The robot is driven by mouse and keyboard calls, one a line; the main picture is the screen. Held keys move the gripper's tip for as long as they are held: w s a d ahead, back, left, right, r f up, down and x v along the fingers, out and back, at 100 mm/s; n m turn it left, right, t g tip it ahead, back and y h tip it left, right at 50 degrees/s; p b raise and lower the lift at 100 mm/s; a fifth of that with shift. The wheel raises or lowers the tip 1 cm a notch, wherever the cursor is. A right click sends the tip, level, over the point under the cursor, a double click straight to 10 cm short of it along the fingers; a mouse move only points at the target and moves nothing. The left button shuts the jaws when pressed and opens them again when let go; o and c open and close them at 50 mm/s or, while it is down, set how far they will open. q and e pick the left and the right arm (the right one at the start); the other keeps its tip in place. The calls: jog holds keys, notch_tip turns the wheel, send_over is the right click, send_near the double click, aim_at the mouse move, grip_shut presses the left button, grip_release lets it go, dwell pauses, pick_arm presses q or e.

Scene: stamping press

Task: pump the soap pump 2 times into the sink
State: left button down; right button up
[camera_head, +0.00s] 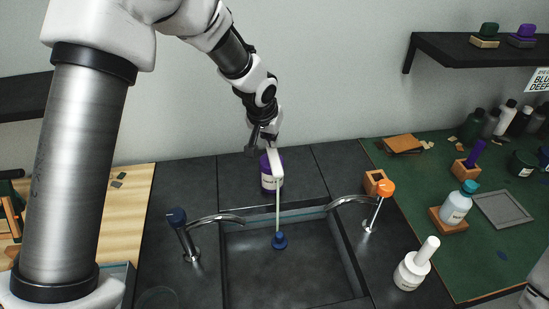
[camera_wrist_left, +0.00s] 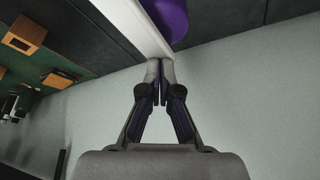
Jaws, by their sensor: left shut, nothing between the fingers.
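The purple soap pump bottle (camera_head: 270,184) with a pale label stands upright behind the sink (camera_head: 235,270). Its white pump head (camera_head: 274,158) reaches toward the basin. A thin pale line runs from its spout down to a small blue piece (camera_head: 279,241) in the sink; I cannot tell whether it is soap. My left gripper (camera_head: 264,140) is shut and empty, right at the pump head. In the left wrist view, the closed fingertips (camera_wrist_left: 160,67) meet or nearly meet the white pump head (camera_wrist_left: 128,22), with the purple bottle (camera_wrist_left: 172,14) beyond. My right gripper is out of view.
Two curved taps, one with a dark blue knob (camera_head: 176,217) and one with an orange knob (camera_head: 385,188), flank the sink. A white bottle (camera_head: 410,273) stands at its right. A green mat (camera_head: 440,240) with several items lies farther right. A dark shelf (camera_head: 465,50) hangs above.

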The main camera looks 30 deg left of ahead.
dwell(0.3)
pick_arm(q)
jog(key=shift+r+p, duration=2.25)
jog(key=shift+r, duration=0.3)
notch_tip(320, 180, up, 6)
jog(key=p, duration=0.4)
jog(key=shift+p, duration=0.4)
jog(key=shift+f, duration=0.1)
